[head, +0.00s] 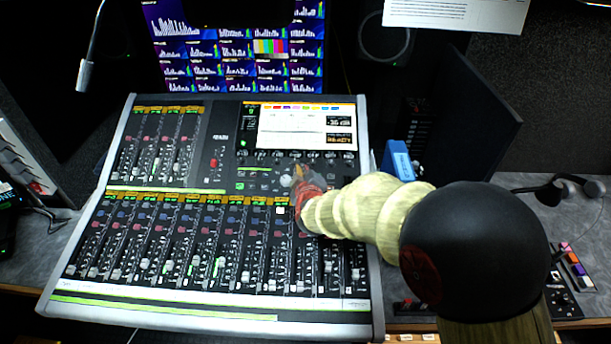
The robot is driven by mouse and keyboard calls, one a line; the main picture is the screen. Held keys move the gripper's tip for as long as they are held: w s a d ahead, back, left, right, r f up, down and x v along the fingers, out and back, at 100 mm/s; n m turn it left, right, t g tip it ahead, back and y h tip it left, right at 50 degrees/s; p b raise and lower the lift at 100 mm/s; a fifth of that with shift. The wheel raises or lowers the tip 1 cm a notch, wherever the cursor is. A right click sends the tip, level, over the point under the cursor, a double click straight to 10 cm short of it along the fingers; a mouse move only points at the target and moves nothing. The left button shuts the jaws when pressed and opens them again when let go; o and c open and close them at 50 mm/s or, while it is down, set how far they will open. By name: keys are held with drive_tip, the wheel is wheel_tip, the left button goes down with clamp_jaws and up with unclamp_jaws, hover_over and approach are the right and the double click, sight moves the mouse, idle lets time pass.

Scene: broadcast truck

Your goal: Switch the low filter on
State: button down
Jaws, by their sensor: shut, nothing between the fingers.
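The mixing console (222,282) stands on the desk, tilted, with rows of faders, small coloured buttons and a lit screen (295,128) at its upper right. A row of dark knobs (262,155) runs under the screen. My gripper (297,180) is over the console just below that knob row, right of the middle, with its fingers shut and empty. My arm comes in from the right and hides part of the right-hand fader strips. I cannot make out a label for the low filter switch, and I cannot tell whether the fingertips touch the panel.
A wall of monitors (238,50) stands behind the console. A blue box (398,158) is close to the console's right edge. A gooseneck lamp (86,72) hangs at the upper left. A headset (560,190) and a small control box (566,285) lie at the right.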

drive_tip(key=shift+f, duration=0.15)
drive_tip(key=shift+w+f, duration=0.15)
drive_tip(key=shift+f, duration=0.1)
drive_tip(key=shift+w+f+b, duration=0.15)
drive_tip(key=shift+f+b, duration=0.15)
drive_tip(key=shift+f, duration=0.1)
idle(0.9)
drive_tip(key=shift+r, duration=0.15)
drive_tip(key=shift+s+r+p, duration=0.35)
drive_tip(key=shift+r+p, duration=0.3)
drive_tip(key=shift+p, duration=0.2)
drive_tip(key=r+p, duration=0.1)
drive_tip(key=s+r+p, duration=0.1)
drive_tip(key=r+p, duration=0.1)
drive_tip(key=s+r+p, duration=0.1)
drive_tip(key=shift+r+p, duration=0.3)
